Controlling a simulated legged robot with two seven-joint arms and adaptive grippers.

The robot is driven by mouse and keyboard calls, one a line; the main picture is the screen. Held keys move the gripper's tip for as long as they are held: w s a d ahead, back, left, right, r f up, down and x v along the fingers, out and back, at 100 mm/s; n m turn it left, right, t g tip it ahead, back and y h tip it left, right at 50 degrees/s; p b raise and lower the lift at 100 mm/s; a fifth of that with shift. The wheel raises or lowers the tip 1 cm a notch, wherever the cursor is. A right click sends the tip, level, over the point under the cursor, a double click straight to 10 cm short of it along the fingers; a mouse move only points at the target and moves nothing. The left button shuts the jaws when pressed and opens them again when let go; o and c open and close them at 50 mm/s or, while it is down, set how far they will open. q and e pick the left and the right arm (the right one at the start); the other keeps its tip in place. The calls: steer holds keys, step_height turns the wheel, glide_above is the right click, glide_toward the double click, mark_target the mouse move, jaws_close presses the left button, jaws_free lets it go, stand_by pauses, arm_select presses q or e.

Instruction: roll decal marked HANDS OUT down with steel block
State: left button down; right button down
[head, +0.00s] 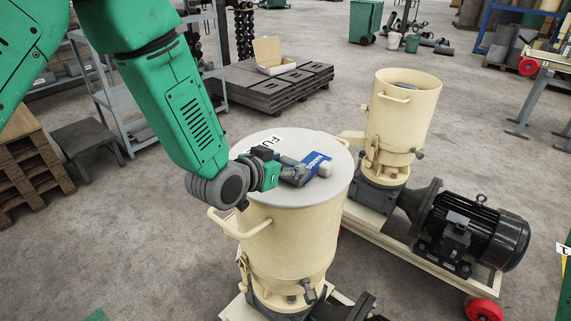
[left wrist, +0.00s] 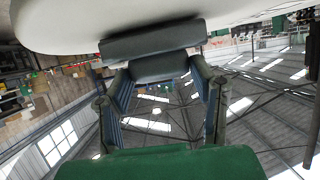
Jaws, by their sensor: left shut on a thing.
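A blue decal with white letters reading "HAND" (head: 318,161) lies on the pale round lid (head: 262,192) of the near cream mill. The rest of its wording is hidden. My left gripper (head: 296,174) is low over the lid at the decal's left side. In the left wrist view, the left gripper (left wrist: 160,75) is shut on a grey block, the steel block (left wrist: 155,45), close to the lid (left wrist: 120,22). I cannot tell if the block touches the decal. A small pale piece (head: 325,169) shows at the decal's right end. My right gripper is not in view.
A white label reading "FU" (head: 268,141) is on the lid's far left, partly hidden by my arm. A handle (head: 226,224) juts from the near mill. A second open mill (head: 403,105) and black motor (head: 472,232) stand right. Grey slabs (head: 270,88) lie behind.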

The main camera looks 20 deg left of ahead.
arm_select(q)
steer(key=shift+w+d, duration=0.3)
steer(key=shift+w, duration=0.35)
steer(key=shift+w+d, duration=0.25)
steer(key=shift+w, duration=0.35)
steer(key=shift+w+d+f+b, duration=0.1)
steer(key=shift+w+d+b, duration=0.25)
steer(key=shift+w, duration=0.9)
steer(key=shift+w+d+b, duration=0.2)
steer(key=shift+w+d, duration=0.25)
steer(key=shift+w, duration=0.85)
steer(key=shift+w+d+f+b, duration=0.1)
steer(key=shift+w+d+b, duration=0.25)
steer(key=shift+w, duration=0.9)
steer(key=shift+w+d, duration=0.1)
steer(key=shift+w, duration=0.1)
steer(key=shift+r, duration=0.1)
steer(key=shift+s+a+r+p, duration=0.1)
steer(key=shift+s+a+p, duration=0.2)
steer(key=shift+s, duration=0.55)
steer(key=shift+s+a+p, duration=0.1)
steer(key=shift+s+a, duration=0.3)
steer(key=shift+s, duration=0.4)
steer(key=shift+s+a+r+p, duration=0.1)
steer(key=shift+s+a+p, duration=0.2)
steer(key=shift+s, duration=0.55)
steer(key=shift+a, duration=0.1)
steer(key=shift+f, duration=0.15)
